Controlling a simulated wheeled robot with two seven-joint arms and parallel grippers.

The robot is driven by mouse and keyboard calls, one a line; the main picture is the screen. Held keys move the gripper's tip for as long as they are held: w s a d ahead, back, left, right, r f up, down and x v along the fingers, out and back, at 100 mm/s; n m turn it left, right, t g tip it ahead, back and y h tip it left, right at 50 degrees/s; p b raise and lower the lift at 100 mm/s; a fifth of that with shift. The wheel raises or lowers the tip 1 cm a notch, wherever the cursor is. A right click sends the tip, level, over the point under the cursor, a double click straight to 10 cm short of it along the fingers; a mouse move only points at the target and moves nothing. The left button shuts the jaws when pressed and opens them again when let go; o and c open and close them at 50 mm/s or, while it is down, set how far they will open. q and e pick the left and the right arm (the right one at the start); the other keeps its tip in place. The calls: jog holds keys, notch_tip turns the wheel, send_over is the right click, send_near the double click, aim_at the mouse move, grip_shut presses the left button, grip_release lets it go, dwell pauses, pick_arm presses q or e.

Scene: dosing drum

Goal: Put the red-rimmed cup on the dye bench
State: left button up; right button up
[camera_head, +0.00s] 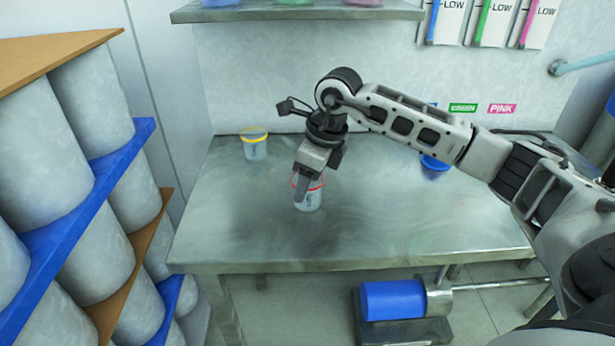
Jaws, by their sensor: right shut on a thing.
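The red-rimmed cup (311,201) is a clear cup with a red rim, at the middle of the metal bench (240,235). My right gripper (303,190) comes down from above and is shut on the cup; its finger covers part of the rim. The cup looks upright. Its base appears at or very near the bench top; I cannot tell whether it touches. My left gripper is not in view.
A yellow-rimmed cup (254,145) stands at the back left of the bench. A blue container (434,167) stands at the right, partly behind my right arm. Green (463,107) and pink (502,108) labels are on the wall. The bench's front left is clear.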

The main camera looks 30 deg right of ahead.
jog(key=shift+f, duration=0.2)
jog(key=o, duration=0.9)
jog(key=shift+o, duration=0.2)
jog(key=shift+r, duration=0.35)
jog(key=shift+d+r, duration=0.1)
jog(key=shift+r, duration=0.25)
jog(key=v, duration=1.1)
jog(key=shift+s, duration=0.15)
